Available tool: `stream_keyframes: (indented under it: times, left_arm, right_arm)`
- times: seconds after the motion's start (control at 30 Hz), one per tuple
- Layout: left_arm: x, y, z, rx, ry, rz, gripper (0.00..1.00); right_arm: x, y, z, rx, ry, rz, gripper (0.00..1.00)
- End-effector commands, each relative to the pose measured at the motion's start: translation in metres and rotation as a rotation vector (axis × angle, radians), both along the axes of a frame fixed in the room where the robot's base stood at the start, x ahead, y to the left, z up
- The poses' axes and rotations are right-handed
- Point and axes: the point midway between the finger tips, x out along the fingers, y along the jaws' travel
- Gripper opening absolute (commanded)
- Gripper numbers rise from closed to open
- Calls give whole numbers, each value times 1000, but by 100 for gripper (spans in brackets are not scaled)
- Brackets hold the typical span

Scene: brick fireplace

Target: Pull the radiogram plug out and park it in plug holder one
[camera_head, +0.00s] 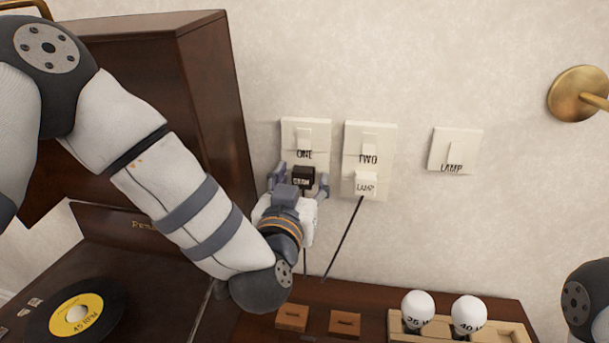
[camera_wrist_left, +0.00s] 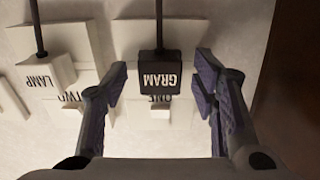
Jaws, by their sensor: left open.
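The black radiogram plug (camera_head: 304,178), marked GRAM, sits in the wall socket labelled ONE (camera_head: 306,130). The plug also shows in the left wrist view (camera_wrist_left: 160,75), upside down, with its dark cord. My left gripper (camera_head: 300,181) is open, with one finger on each side of the plug. In the left wrist view the fingers (camera_wrist_left: 162,72) stand apart from the plug, with gaps on both sides. Two small slotted wooden blocks, left (camera_head: 292,317) and right (camera_head: 345,323), look like the plug holders; no numbers are readable. My right gripper is out of view.
A white LAMP plug (camera_head: 366,184) sits close by in socket TWO (camera_head: 370,138), its cord hanging down. A LAMP switch (camera_head: 455,151) is further right. A wooden tray (camera_head: 506,332) holds two bulbs. The radiogram's raised dark lid (camera_head: 215,100) stands left of my gripper.

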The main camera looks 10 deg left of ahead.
Motion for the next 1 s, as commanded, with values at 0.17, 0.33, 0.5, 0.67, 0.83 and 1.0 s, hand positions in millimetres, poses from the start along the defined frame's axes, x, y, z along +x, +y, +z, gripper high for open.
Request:
stream_keyframes:
  times: [0.17,0.33,0.5,0.67,0.83,1.0]
  left_arm:
    - [0,0,-2,0,2,0,53]
    - [0,0,-2,0,2,0,53]
    - [0,0,0,0,1,0,53]
    - [0,0,1,0,-1,0,53]
    - [0,0,-1,-1,2,0,53]
    - [0,0,-2,0,3,0,33]
  right_arm:
    - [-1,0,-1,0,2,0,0]
    - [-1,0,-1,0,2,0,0]
    - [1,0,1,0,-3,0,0]
    - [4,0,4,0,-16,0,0]
    - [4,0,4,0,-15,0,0]
    - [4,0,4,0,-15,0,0]
